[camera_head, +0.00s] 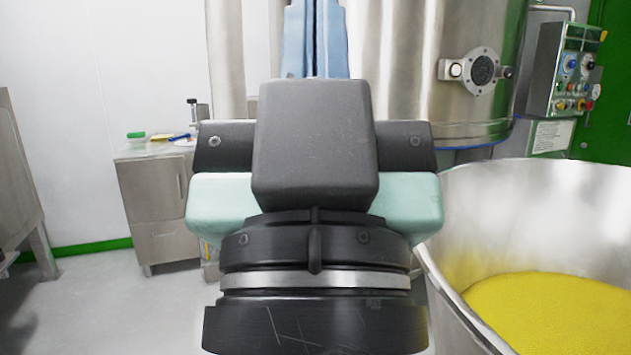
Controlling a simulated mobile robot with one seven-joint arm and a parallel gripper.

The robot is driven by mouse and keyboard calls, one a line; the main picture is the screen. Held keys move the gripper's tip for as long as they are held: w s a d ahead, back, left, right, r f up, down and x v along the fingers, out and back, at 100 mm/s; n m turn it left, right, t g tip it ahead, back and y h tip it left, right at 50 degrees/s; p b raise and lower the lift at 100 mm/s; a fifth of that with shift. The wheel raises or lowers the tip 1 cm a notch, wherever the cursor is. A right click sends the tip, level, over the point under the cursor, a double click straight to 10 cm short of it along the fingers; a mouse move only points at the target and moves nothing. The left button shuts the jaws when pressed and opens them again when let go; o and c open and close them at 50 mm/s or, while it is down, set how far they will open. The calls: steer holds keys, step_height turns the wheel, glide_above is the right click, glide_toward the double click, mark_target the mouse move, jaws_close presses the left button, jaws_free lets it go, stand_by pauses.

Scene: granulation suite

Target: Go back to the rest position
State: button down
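My gripper (315,150) fills the middle of the head view, seen from behind. Its dark grey body has pale mint parts on both sides and a black wrist with a silver ring below.
The steel bowl (480,205) at right holds yellow powder (550,308). A steel vessel (410,60) and a control box (567,72) stand behind. A steel cabinet (155,205) with small items on top is at left. Grey floor (110,310) is clear at lower left.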

step_height(320, 180, up, 26)
steer(key=p, duration=2.3)
steer(key=shift+d+f, duration=0.1)
steer(key=shift+f, duration=0.05)
